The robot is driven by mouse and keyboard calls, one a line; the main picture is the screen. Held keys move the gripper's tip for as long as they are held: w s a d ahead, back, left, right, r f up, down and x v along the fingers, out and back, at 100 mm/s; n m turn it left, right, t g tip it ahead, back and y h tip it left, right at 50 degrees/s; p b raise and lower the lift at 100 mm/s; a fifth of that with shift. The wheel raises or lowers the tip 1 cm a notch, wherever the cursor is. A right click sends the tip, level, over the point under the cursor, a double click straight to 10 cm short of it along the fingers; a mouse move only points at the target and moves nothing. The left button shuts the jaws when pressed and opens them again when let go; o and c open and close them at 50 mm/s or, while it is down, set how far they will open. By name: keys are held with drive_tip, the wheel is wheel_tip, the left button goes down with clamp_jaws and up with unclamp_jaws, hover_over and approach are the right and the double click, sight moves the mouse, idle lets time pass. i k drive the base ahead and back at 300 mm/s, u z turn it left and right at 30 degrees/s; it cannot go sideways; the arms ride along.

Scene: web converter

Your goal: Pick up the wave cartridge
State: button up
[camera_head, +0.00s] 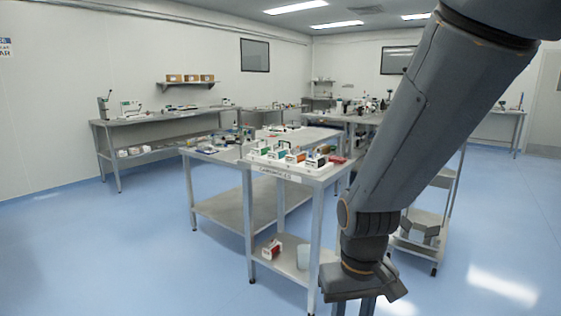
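Several block-like cartridges with handles stand in a row on a white tray (256,160) on the near table. My gripper (354,305) is at the bottom edge, in front of and below the tabletop, apart from the cartridges. Its fingertips are cut off by the frame, so its opening is hidden.
The metal table (284,174) has a front label reading roughly "CARTRIDGES". A red-and-white block (271,249) and a pale container (303,257) sit on its lower shelf. A shelved cart (434,219) stands right, behind my arm. Blue floor is free at left.

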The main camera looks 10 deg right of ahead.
sight(278, 153)
drive_tip(key=u, duration=1.05)
drive_tip(key=i, duration=1.65)
drive_tip(key=z, duration=0.35)
drive_tip(key=i, duration=0.85)
drive_tip(key=z, duration=0.7)
